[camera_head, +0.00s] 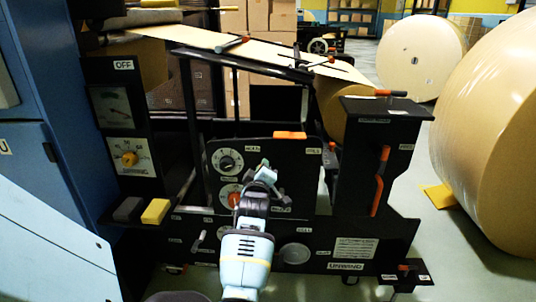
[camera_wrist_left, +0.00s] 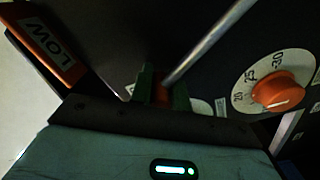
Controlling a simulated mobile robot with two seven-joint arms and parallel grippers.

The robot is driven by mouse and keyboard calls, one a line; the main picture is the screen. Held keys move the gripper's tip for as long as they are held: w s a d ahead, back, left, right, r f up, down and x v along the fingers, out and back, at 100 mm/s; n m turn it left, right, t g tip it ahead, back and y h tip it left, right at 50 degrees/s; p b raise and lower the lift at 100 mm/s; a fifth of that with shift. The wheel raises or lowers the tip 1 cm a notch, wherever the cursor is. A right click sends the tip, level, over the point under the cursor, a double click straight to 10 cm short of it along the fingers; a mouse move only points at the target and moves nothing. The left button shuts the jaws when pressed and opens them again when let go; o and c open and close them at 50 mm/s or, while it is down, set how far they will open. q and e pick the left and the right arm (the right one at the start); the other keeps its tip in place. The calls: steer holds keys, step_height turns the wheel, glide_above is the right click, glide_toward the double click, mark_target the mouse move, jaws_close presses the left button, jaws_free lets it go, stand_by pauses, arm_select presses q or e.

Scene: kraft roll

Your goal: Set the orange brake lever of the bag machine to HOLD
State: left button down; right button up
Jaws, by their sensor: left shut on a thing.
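My left gripper (camera_head: 268,178) is at the middle of the black machine panel (camera_head: 300,165). In the left wrist view its green-padded fingers (camera_wrist_left: 163,92) are shut on the orange grip of the brake lever (camera_wrist_left: 162,94). The lever's bare metal rod (camera_wrist_left: 205,45) runs from the fingers toward the upper right of that view. In the head view my gripper mostly hides the lever. Small white labels sit around it, including an upper left one (camera_head: 252,148) and an upper right one (camera_head: 313,151); I cannot read them surely. My right gripper is not in view.
An orange-knobbed dial (camera_head: 232,197) is close left of my gripper; it also shows in the wrist view (camera_wrist_left: 277,92). An orange handle (camera_head: 380,180) is at the right. A yellow block (camera_head: 155,211) sits at the left. Large kraft rolls (camera_head: 490,140) stand at the right.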

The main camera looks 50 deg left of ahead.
arm_select(q)
steer(key=shift+s+a+f+n, duration=0.1)
steer(key=shift+s+f+n, duration=0.1)
steer(key=shift+f+n, duration=0.25)
steer(key=c, duration=1.3)
jaws_free()
steer(key=shift+a+r, duration=0.1)
steer(key=shift+c, duration=0.2)
steer(key=shift+s, duration=0.1)
steer(key=p+v, duration=0.2)
steer(key=v, duration=0.5)
steer(key=shift+s+d, duration=0.25)
steer(key=shift+d, duration=0.05)
